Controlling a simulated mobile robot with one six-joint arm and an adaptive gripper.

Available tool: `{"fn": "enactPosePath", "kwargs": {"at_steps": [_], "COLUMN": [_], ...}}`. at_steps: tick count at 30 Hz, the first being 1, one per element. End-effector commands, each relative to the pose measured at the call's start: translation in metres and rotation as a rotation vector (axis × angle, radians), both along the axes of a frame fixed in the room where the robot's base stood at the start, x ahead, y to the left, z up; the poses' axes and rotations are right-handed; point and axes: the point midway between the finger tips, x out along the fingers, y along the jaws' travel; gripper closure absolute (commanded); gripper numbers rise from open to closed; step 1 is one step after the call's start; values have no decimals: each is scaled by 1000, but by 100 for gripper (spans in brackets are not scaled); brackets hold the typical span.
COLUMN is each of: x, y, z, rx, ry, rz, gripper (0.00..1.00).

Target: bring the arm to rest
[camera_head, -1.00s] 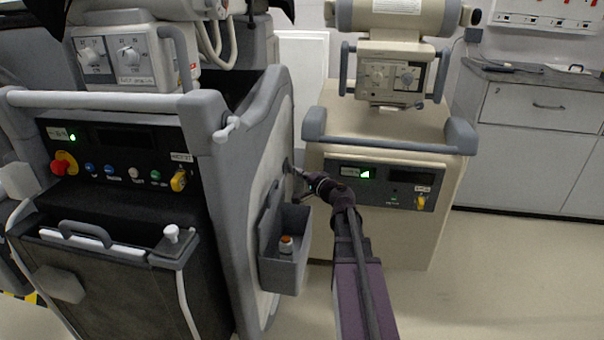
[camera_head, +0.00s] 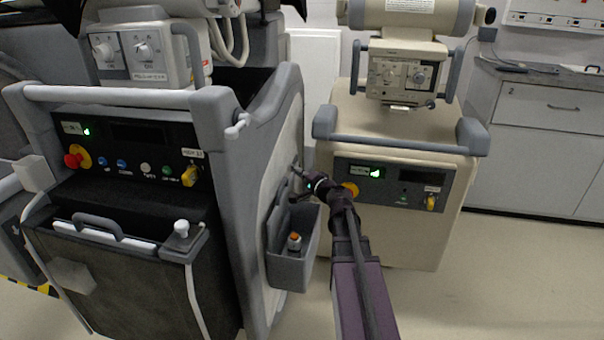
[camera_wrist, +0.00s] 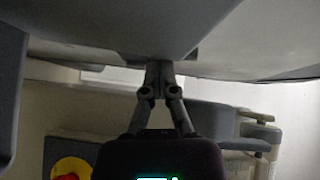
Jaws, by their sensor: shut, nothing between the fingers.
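My arm reaches forward from the bottom of the head view between two carts. My gripper (camera_head: 298,171) is at its far end, close to the side wall of the left cart (camera_head: 253,165) and above the rear of its grey side pocket. Whether it touches that wall I cannot tell. In the wrist view my gripper (camera_wrist: 158,76) has its two fingers together, with nothing seen between them. A large grey surface lies just beyond and above the fingertips there.
The grey side pocket (camera_head: 291,268) holds a small orange-capped bottle (camera_head: 294,241). Open floor (camera_head: 500,280) lies to the right, before grey drawers (camera_head: 545,125).

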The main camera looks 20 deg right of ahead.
Motion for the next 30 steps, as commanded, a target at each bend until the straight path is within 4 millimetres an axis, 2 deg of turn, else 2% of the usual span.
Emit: {"fn": "enactPosePath", "kwargs": {"at_steps": [1,17,23,30], "x": [1,1,2,1], "y": [5,7,7,6], "z": [0,3,18,46], "rx": [0,-1,2,3], "ry": [1,1,0,0], "rz": [15,17,18,16], "gripper": [100,100,100,100]}}
